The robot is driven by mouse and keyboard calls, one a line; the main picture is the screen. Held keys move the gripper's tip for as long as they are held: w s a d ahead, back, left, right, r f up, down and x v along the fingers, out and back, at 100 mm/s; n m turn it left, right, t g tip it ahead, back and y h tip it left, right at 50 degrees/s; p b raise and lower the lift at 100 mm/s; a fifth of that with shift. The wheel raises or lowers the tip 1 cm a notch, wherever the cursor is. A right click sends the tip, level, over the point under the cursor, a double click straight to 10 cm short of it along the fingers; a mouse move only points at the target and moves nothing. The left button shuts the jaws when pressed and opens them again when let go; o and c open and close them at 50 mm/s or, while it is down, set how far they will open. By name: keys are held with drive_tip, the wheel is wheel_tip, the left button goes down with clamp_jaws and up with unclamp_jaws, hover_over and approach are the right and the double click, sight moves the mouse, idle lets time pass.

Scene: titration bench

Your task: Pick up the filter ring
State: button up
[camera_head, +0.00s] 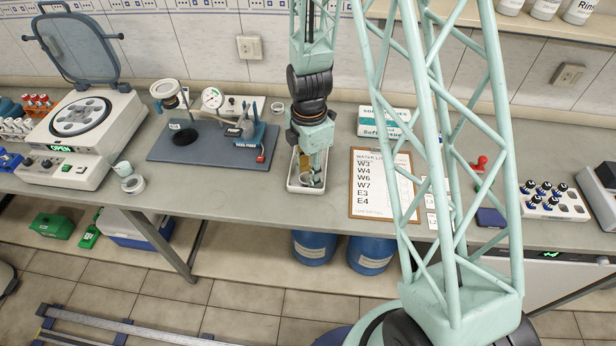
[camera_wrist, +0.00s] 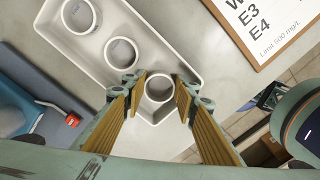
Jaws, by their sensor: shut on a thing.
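The filter ring (camera_wrist: 159,91) is a short white ring with a grey inside, in the nearest end of a white tray (camera_wrist: 150,38) in the wrist view. My gripper (camera_wrist: 160,86) has a ribbed yellow finger pad on each side of this ring and is shut on it. The ring appears low in the tray; whether it touches the tray floor I cannot tell. Two similar rings, a middle one (camera_wrist: 121,53) and a far one (camera_wrist: 78,15), sit in line in the same tray. In the head view my gripper (camera_head: 314,181) points down into the tray (camera_head: 291,171), largely hiding the rings.
A clipboard (camera_head: 383,183) lies right of the tray. A blue-grey base with filtration equipment (camera_head: 212,142) stands to the left, with a white ring (camera_head: 277,107) near it. An open-lidded instrument (camera_head: 82,130) is farther left. A tissue box (camera_head: 383,122) stands behind the clipboard.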

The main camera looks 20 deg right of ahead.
drive_tip(key=shift+r, duration=0.2)
drive_tip(key=shift+r, duration=1.6)
drive_tip(key=s, duration=0.7)
drive_tip(key=s+r, duration=0.1)
drive_tip(key=s, duration=0.2)
drive_tip(key=shift+s, duration=0.2)
drive_tip(key=shift+s+f+b, duration=0.1)
drive_tip(key=shift+s+b, duration=0.1)
drive_tip(key=shift+b, duration=0.55)
drive_tip(key=shift+s+b, duration=0.3)
drive_tip(key=shift+b, duration=0.8)
drive_tip(key=s+b, duration=0.1)
drive_tip(key=b, duration=0.3)
drive_tip(key=shift+s+a+b, duration=0.1)
drive_tip(key=shift+s+b, duration=0.2)
drive_tip(key=shift+s, duration=0.1)
drive_tip(key=s+b, duration=0.1)
drive_tip(key=b, duration=0.1)
drive_tip(key=s+b, duration=0.1)
drive_tip(key=b, duration=0.1)
drive_tip(key=shift+s+r, duration=0.25)
drive_tip(key=shift+s+b, duration=0.15)
drive_tip(key=shift+b, duration=0.15)
drive_tip(key=shift+r, duration=0.1)
